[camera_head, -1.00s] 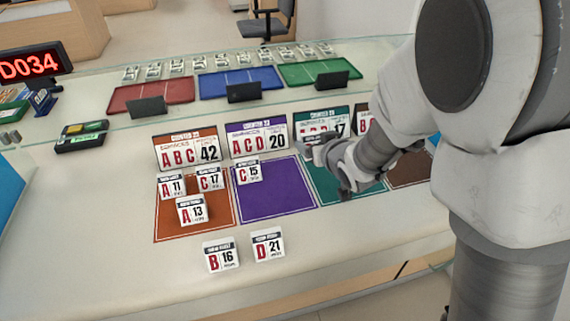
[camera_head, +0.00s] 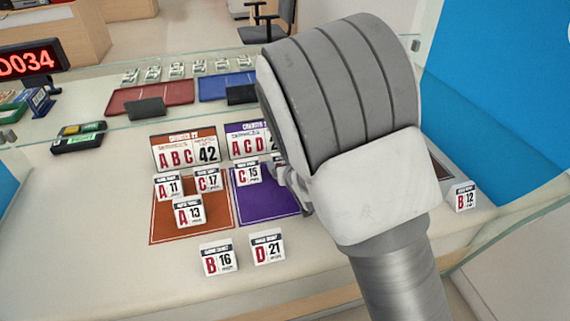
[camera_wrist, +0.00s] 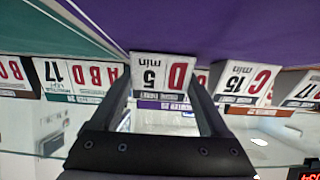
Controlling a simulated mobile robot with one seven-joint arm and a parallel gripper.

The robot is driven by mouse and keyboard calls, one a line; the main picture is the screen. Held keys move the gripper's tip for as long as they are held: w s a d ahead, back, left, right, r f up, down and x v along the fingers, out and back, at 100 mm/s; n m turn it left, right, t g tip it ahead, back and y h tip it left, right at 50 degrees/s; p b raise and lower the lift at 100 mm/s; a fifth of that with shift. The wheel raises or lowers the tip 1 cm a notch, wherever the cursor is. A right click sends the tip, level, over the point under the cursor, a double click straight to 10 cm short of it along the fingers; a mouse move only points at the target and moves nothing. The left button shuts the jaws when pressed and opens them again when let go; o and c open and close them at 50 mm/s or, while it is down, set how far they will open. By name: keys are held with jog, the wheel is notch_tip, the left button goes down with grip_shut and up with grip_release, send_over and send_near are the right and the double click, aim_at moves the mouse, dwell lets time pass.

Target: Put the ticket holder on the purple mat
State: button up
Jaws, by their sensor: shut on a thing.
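My gripper (camera_wrist: 162,95) is shut on a white ticket holder (camera_wrist: 162,76) reading D 5 min, which appears upside down in the wrist view. The purple mat also fills much of the top of the wrist view (camera_wrist: 220,30). I cannot tell whether the held holder touches it. A C 15 holder (camera_head: 247,174) stands at the mat's back left; it also shows in the wrist view (camera_wrist: 246,84).
A sign reading A C D 20 (camera_head: 243,142) stands behind the purple mat. The orange mat (camera_head: 165,222) bears holders A 11, C 17 and A 13. Holders B 16 (camera_head: 219,259) and D 21 (camera_head: 267,249) stand in front; B 12 (camera_head: 464,197) stands far right. The purple mat's front is clear.

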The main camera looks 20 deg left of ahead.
jog(key=shift+f, duration=0.1)
jog(key=o, duration=1.2)
jog(key=shift+o, duration=0.2)
jog(key=shift+s+d+r, duration=0.1)
jog(key=shift+r, duration=0.2)
jog(key=p+v, duration=0.2)
jog(key=v, duration=0.9)
jog(key=shift+s+d, duration=0.25)
jog(key=shift+s, duration=0.05)
